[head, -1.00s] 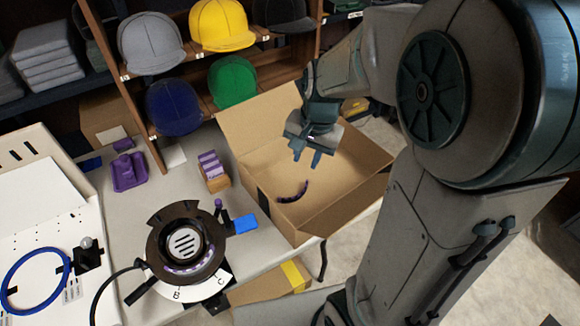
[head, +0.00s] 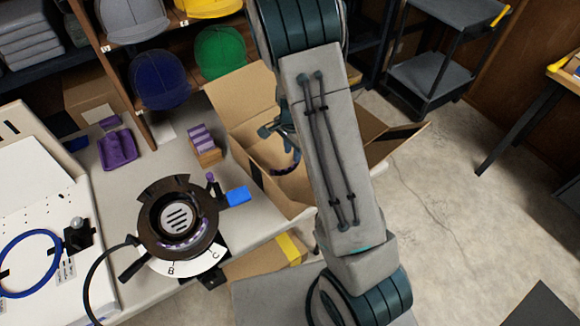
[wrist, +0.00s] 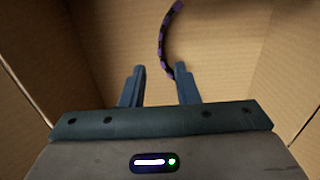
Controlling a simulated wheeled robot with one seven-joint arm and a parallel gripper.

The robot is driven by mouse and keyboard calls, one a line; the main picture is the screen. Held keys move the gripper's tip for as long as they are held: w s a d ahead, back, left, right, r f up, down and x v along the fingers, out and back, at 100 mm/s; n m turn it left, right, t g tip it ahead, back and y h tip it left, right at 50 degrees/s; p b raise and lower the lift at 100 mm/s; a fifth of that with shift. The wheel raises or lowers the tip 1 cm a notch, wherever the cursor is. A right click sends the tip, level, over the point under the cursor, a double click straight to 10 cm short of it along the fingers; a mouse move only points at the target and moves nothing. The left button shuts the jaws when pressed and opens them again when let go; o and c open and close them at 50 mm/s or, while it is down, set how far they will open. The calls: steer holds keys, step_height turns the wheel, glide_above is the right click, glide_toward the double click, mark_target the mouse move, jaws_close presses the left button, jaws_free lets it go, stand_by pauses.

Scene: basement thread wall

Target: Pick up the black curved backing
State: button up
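The black curved backing (head: 284,171), a thin dark arc with purple marks, lies inside the open cardboard box (head: 236,133). In the wrist view the curved backing (wrist: 162,38) runs from the top edge down toward my right fingertip. Its lower end shows just inside that finger; I cannot tell whether they touch. My gripper (wrist: 159,70) is open, with nothing held between its fingers. In the head view my gripper (head: 282,145) is down in the box near the backing, partly hidden by my arm.
Cardboard walls (wrist: 40,50) rise on both sides of my gripper. A table left of the box holds a round dark press (head: 178,218), a blue block (head: 238,196), a purple-striped stack (head: 202,138) and a blue hoop (head: 30,262). Caps sit on shelves behind.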

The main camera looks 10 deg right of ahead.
steer(key=shift+s+a+f, duration=0.1)
steer(key=shift+a+f, duration=0.05)
steer(key=shift+f, duration=1.6)
steer(key=shift+s+a+f, duration=0.1)
steer(key=shift+a+f, duration=0.05)
steer(key=shift+f, duration=1.55)
steer(key=shift+c, duration=0.3)
jaws_close()
